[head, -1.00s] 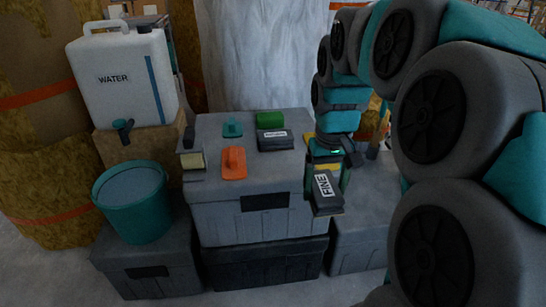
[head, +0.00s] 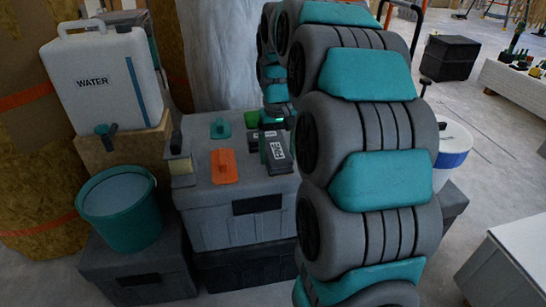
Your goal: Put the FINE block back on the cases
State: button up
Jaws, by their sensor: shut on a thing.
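The FINE block (head: 279,153), dark with a white label, is at the right part of the grey case top (head: 207,197). My gripper (head: 272,131) is shut on its far end. I cannot tell whether the block touches the case top or hangs just above it. Another dark block (head: 252,141) sits close to its left, partly hidden. My arm fills the right middle and hides the case's right side.
An orange float (head: 223,166), a teal tool (head: 220,128) and a green block (head: 252,117) lie on the case top. A teal bucket (head: 120,215) and a water container (head: 108,82) stand left. Open floor and a white table (head: 515,260) are right.

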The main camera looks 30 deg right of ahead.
aim_at(273, 147)
jog(key=shift+w, duration=1.2)
jog(key=shift+f+p, duration=0.3)
jog(key=shift+f, duration=1.55)
jog(key=shift+f, duration=0.1)
jog(key=o, duration=1.1)
jog(key=shift+o, duration=0.2)
notch_tip(273, 147, up, 12)
jog(key=shift+r+b, duration=0.15)
jog(key=shift+b, duration=0.25)
jog(key=s+a+f+n, duration=0.1)
jog(key=s+a+f, duration=0.3)
jog(key=s, duration=0.7)
jog(key=s+a+f+n+g, duration=0.1)
jog(key=s+a+f, duration=0.4)
jog(key=s, duration=0.6)
jog(key=s+a+f+n, duration=0.1)
jog(key=s+a+f, duration=0.3)
jog(key=s, duration=0.6)
jog(key=shift+s+a+f+g, duration=0.25)
jog(key=shift+s+a+g, duration=0.15)
jog(key=shift+a, duration=0.65)
